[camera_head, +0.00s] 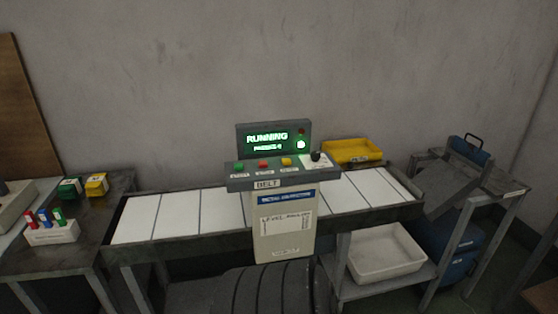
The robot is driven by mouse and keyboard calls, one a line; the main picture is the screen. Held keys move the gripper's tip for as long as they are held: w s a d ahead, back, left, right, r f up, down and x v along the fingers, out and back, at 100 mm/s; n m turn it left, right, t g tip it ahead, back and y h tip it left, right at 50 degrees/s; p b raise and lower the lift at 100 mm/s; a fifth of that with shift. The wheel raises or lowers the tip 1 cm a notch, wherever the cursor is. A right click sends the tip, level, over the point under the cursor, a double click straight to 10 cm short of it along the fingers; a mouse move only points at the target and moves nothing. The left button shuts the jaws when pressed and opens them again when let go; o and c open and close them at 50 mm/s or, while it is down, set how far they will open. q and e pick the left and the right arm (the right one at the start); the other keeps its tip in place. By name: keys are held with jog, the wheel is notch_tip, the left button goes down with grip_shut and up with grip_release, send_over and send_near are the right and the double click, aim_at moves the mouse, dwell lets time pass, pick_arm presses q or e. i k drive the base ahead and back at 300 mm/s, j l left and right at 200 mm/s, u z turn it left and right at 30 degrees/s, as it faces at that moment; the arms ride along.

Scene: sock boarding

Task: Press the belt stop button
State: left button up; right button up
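The belt control box (241,183) stands at the middle of the belt, with a label reading BELT. On its sloped panel are a green button (239,167), a red button (263,165) and a yellow button (286,162), each above a small label too blurred to read surely. The display (267,138) above reads RUNNING in green. A green lamp (301,145) is lit and a red lamp (301,131) above it looks dark. A black knob (315,156) sits at the panel's right. Neither of my grippers shows.
The belt (180,215) with white sections runs behind the box. A yellow tray (352,151) lies behind it. A white bin (385,254) sits on a low shelf at right. A dark table (95,210) at left holds colored items. A grey side table (500,180) stands at right.

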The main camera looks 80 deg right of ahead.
aim_at(262, 164)
jog(key=z, duration=2.75)
